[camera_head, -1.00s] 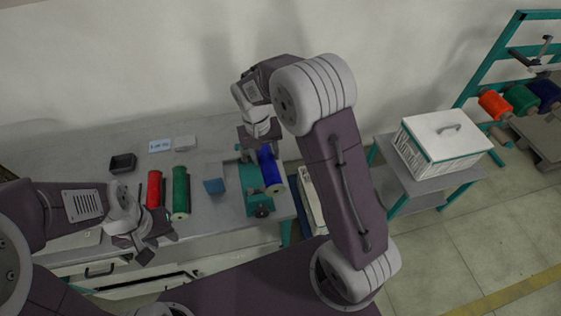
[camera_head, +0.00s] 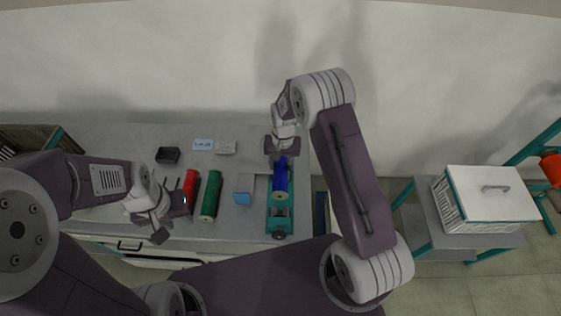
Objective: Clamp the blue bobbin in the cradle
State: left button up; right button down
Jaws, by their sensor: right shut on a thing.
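The blue bobbin (camera_head: 280,178) is upright in the picture, lined up over the teal cradle (camera_head: 279,222) near the right end of the table. I cannot tell whether it rests fully in the cradle or is held just above it. My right gripper (camera_head: 282,153) is shut on the far end of the blue bobbin; its fingertips are partly hidden by its own wrist. My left gripper (camera_head: 168,212) looks open and empty, just left of the red bobbin (camera_head: 191,187).
A green bobbin (camera_head: 210,196) lies beside the red one. A blue block (camera_head: 243,198), a dark tray (camera_head: 168,155), a label card (camera_head: 203,145) and a pale box (camera_head: 226,147) sit on the table. A white lidded crate (camera_head: 490,195) stands on a side stand at right.

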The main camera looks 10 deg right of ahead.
notch_tip(320, 180, down, 7)
jog(key=b, duration=0.4)
jog(key=shift+r+b, duration=0.2)
jog(key=shift+b, duration=0.15)
